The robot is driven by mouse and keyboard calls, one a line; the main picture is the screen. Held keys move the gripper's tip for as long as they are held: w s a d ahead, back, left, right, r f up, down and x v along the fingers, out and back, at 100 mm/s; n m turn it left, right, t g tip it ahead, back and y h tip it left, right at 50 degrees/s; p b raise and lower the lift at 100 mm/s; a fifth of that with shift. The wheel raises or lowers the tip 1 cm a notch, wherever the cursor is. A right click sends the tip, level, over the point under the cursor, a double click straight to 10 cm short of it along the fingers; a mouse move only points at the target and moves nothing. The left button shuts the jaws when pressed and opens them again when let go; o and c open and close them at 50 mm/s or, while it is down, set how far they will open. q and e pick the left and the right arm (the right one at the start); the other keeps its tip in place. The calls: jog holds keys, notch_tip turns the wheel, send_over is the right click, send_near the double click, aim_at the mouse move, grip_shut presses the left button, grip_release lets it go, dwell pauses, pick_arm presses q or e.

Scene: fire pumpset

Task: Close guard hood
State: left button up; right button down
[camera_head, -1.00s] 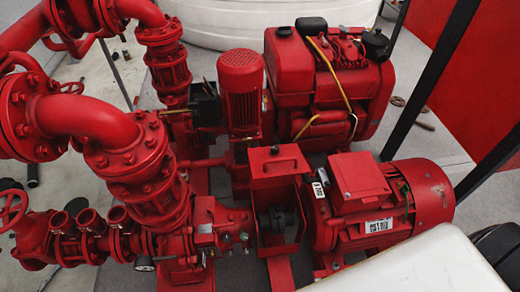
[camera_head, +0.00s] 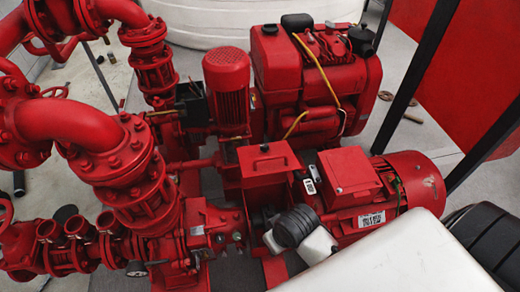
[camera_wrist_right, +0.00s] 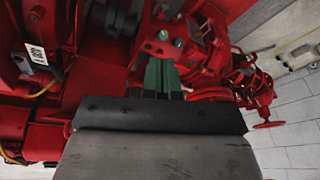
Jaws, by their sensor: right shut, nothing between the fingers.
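The guard hood (camera_head: 265,164) is a red box-like cover with a small dark knob on its upper face. It stands raised above the shaft coupling, between the pump and the electric motor (camera_head: 350,190). The gap below it is open at the front. The dark coupling shows in the right wrist view (camera_wrist_right: 112,18). My right gripper (camera_wrist_right: 161,75) has green fingers, closed together and empty, near the red pump housing (camera_wrist_right: 180,40). In the head view my right wrist is below and in front of the hood, and the fingertips are hard to make out. My left gripper is not in view.
Thick red pipes and valves (camera_head: 120,160) crowd the left. A red engine (camera_head: 315,85) stands behind. Dark frame posts (camera_head: 420,70) rise at the right. A large white tank (camera_head: 230,25) is at the back.

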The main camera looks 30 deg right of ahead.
jog(key=w+r+g, duration=0.1)
jog(key=w+r, duration=0.2)
jog(key=w, duration=0.5)
jog(key=w+r+g, duration=0.2)
jog(key=w, duration=0.7)
jog(key=w+d+r+m+g, duration=0.1)
jog(key=w+d+r+m, duration=0.25)
jog(key=w+r, duration=0.3)
jog(key=w+d+r+m, duration=0.2)
jog(key=w+d+r, duration=0.3)
jog(key=w+r, duration=0.15)
send_over(261, 164)
jog(key=shift+n+h, duration=0.25)
jog(key=shift+h, duration=0.15)
jog(key=f, duration=0.7)
jog(key=w+f, duration=0.1)
jog(key=f, duration=0.3)
jog(key=shift+f+p, duration=0.15)
jog(key=shift+p, duration=0.25)
jog(key=shift+s+a+f, duration=0.1)
jog(key=shift+s+f, duration=0.3)
jog(key=shift+s, duration=0.1)
